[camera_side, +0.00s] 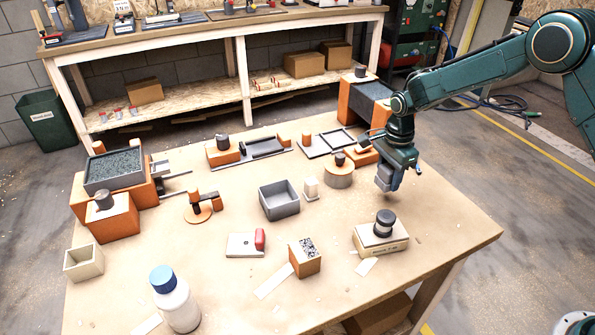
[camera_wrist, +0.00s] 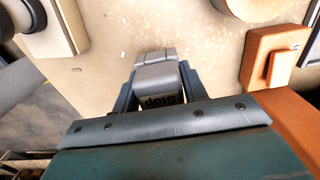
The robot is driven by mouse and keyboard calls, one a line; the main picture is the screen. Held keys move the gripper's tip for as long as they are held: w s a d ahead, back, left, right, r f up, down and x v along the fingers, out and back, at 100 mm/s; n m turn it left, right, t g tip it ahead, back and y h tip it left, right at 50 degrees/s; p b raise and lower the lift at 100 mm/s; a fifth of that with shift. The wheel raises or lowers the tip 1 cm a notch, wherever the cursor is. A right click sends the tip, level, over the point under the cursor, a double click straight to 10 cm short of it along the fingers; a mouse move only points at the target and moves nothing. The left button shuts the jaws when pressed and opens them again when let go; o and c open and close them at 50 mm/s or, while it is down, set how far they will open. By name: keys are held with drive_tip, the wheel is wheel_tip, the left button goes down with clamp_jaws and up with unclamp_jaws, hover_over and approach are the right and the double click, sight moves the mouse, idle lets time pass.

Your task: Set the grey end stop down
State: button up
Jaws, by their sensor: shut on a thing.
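The grey end stop (camera_wrist: 155,73) is a small grey block with a dark label reading "Stop", upside down in the wrist view. My gripper (camera_wrist: 157,82) is shut on it, with one finger along each side. In the side view my gripper (camera_side: 386,182) hangs over the right part of the wooden table (camera_side: 345,205), and the table surface shows beneath it. The end stop's underside is hidden, and I cannot tell its exact height above the table.
A cream block with a dark round knob (camera_side: 382,225) stands in front of my gripper. A grey open box (camera_side: 279,203) is further left.

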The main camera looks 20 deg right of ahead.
sight(383, 198)
drive_tip(key=shift+f, duration=2.15)
drive_tip(key=shift+f, duration=0.15)
drive_tip(key=o, duration=1)
wheel_tip(383, 198, up, 12)
drive_tip(key=shift+r, duration=0.15)
